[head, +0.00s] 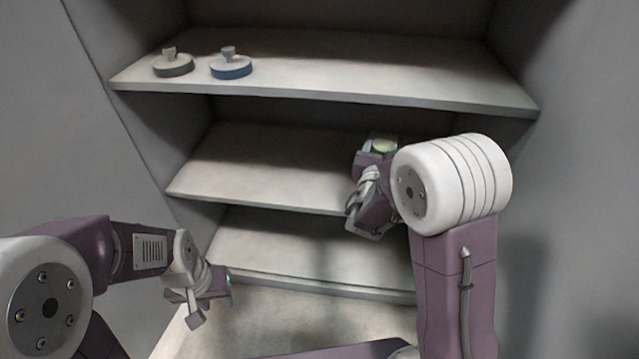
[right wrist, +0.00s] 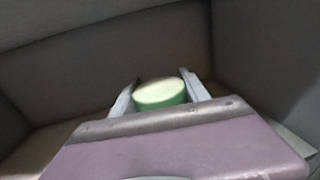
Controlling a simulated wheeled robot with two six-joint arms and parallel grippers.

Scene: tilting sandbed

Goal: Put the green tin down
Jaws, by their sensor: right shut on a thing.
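The green tin (right wrist: 160,94) is a short round tin with a pale top, held between the two fingers of my right gripper (right wrist: 160,98) in the right wrist view. In the head view the tin (head: 384,146) shows small at the middle shelf (head: 240,165), partly hidden by my right gripper (head: 380,148). I cannot tell whether the tin touches the shelf. My left gripper (head: 228,287) is low at the left, in front of the lower shelf, far from the tin. Its fingers are too small and turned away to read.
The top shelf (head: 330,70) carries a grey round lidded thing with a knob (head: 174,65) and a blue one (head: 231,66) at its left. The middle shelf's left part and the lower shelf (head: 300,250) look bare. Grey side walls (head: 585,130) close in the shelves.

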